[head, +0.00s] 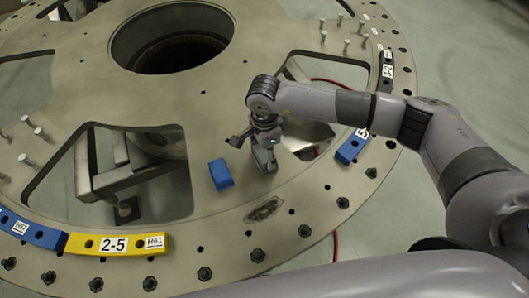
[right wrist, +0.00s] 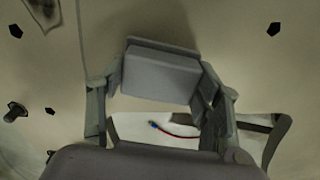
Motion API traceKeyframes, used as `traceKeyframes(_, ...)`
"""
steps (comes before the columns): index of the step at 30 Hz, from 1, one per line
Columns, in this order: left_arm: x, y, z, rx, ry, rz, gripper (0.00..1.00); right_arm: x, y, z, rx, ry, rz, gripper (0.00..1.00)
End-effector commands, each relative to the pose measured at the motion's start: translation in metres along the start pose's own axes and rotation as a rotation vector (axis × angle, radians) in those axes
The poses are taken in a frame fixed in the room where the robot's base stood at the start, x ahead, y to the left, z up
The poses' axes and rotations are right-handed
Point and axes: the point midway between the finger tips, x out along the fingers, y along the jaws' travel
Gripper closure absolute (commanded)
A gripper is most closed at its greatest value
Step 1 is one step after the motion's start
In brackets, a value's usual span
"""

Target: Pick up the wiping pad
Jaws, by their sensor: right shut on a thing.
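My right gripper (head: 264,152) points down over the turret plate (head: 110,75), right of a blue block (head: 220,174). In the right wrist view its fingers (right wrist: 160,95) are closed on the sides of a grey block, which looks like the wiping pad (right wrist: 160,76). In the head view the pad is hard to tell from the grey fingers. I cannot tell whether it touches the plate. The blue block lies on the plate, apart from the gripper. My left gripper is not in view.
The plate has large cut-outs and a round central hole (head: 172,42). Bolts stand along its rim. A yellow segment (head: 118,245) and blue segments (head: 30,230) lie on the rim. A red cable (right wrist: 178,133) shows through an opening.

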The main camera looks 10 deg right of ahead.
Motion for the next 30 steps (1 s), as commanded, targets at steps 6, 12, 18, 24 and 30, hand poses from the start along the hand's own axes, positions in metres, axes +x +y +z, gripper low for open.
traceKeyframes(6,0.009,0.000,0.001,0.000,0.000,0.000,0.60,-0.023,-0.001,0.000,-0.001,-0.001,-0.006,0.70)
traceKeyframes(12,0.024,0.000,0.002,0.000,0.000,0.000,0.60,-0.072,-0.002,0.000,-0.002,0.000,-0.010,0.70)
traceKeyframes(18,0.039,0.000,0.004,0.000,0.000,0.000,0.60,-0.131,-0.002,0.000,-0.001,0.000,-0.009,0.70)
traceKeyframes(24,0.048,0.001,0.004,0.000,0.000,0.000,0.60,-0.174,-0.001,0.000,-0.001,0.000,-0.005,0.70)
traceKeyframes(30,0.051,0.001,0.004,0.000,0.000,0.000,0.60,-0.194,0.000,0.000,0.000,0.001,-0.002,0.70)
